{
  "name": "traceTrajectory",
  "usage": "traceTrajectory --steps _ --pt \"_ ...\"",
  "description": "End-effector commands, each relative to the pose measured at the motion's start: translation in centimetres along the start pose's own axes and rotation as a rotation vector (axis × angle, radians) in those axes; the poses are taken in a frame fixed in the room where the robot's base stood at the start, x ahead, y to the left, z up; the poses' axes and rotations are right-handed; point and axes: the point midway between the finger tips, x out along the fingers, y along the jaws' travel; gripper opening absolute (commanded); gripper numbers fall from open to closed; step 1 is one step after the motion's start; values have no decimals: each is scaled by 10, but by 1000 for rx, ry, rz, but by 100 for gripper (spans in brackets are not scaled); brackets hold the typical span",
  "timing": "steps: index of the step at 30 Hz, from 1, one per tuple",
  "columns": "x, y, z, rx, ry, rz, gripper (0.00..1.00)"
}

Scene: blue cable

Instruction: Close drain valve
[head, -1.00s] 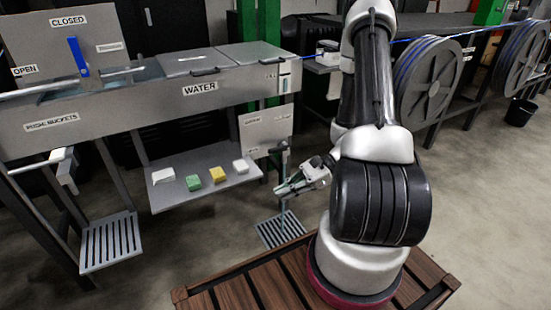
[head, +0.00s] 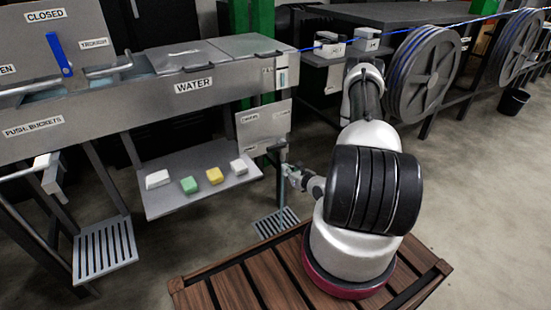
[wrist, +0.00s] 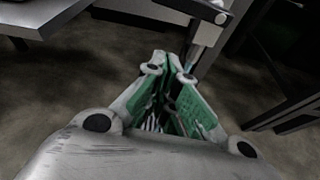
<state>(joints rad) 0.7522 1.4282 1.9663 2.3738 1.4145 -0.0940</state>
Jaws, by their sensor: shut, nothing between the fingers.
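The drain valve (head: 278,149) is a grey fitting with a bar-like handle on a vertical pipe below the right end of the water trough (head: 195,85). A thin bluish stream (head: 282,205) hangs below it toward a floor grate (head: 275,223). My gripper (head: 288,170) is right beside the valve, just below and to its right. In the wrist view my gripper's green-padded fingers (wrist: 168,66) are shut with nothing between them. The grey valve part (wrist: 207,30) stands just beyond the fingertips. I cannot tell whether they touch.
A shelf (head: 215,190) with white, green and yellow blocks lies left of the valve. A blue lever (head: 62,55) stands by the CLOSED sign (head: 45,15). Cable reels (head: 425,75) stand behind my arm on the right. A slatted wooden platform (head: 240,285) lies under my base.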

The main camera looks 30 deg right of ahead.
Motion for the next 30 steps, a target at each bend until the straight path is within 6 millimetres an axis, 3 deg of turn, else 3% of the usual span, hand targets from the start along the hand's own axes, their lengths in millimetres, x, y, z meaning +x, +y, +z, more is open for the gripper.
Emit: traceTrajectory --steps 7,11,24,30 --pt "2 1 0 -1 1 3 0" --pt "14 1 0 -3 0 5 0" --pt "104 2 0 -3 0 5 0" --pt "90 1 29 0 0 3 0"
